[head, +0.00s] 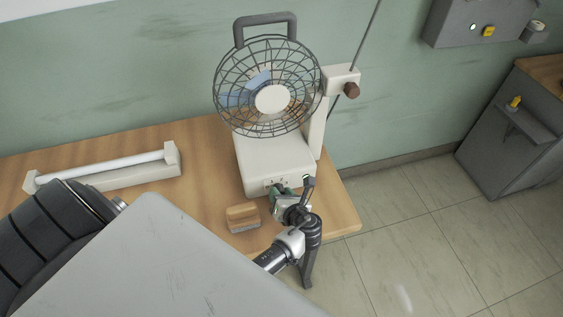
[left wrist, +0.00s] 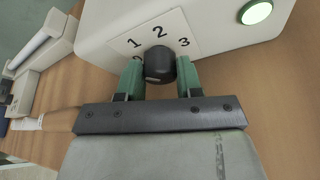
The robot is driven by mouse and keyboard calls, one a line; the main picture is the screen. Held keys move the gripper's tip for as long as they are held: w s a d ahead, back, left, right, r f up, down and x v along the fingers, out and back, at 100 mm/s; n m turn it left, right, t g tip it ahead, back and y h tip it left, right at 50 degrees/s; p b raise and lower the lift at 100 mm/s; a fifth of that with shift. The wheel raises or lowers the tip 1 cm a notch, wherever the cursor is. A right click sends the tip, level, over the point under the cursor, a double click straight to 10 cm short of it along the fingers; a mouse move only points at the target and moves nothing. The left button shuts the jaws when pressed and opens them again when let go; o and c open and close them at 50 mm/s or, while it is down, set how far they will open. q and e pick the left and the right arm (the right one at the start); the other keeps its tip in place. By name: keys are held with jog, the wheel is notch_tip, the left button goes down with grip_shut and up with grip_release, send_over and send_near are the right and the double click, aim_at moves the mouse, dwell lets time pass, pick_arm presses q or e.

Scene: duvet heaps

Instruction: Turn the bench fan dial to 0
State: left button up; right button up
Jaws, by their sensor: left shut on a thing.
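The bench fan (head: 270,160) stands on the wooden table, with a round wire cage and a pale box base. Its dark round dial (left wrist: 160,64) is on the base's front face, on a white plate with 1, 2 and 3 showing; a mark left of it, below the 1, is partly hidden by a finger. I cannot tell which number the dial points to. My left gripper (head: 283,191) is at the base's front; in the left wrist view its green fingers (left wrist: 159,78) are shut on the dial, one on each side. My right gripper is not in view.
A lit green button (left wrist: 257,12) is right of the dial. A small wooden block (head: 243,217) lies on the table (head: 205,150) in front of the fan. A white tube fixture (head: 105,172) lies at the left. A post (head: 314,128) stands beside the fan; a grey cabinet (head: 505,145) is far right.

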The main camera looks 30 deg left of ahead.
pick_arm(q)
jog(key=shift+s+r+n+t+h+p, duration=0.1)
jog(key=shift+n+t+h+p, duration=0.4)
jog(key=shift+n, duration=0.4)
jog(key=shift+a+n+t+h, duration=0.15)
jog(key=shift+n+t+h, duration=0.25)
jog(key=shift+n, duration=0.6)
jog(key=shift+s+f+n+t+h+b, duration=0.1)
jog(key=shift+f+n+t+h+b, duration=0.1)
jog(key=shift+n+t+h+b, duration=0.35)
jog(key=shift+n+t+b, duration=0.65)
jog(key=shift+n+b, duration=0.35)
jog(key=shift+n, duration=0.35)
jog(key=shift+r+h, duration=0.1)
jog(key=shift+h, duration=0.15)
jog(key=o, duration=0.9)
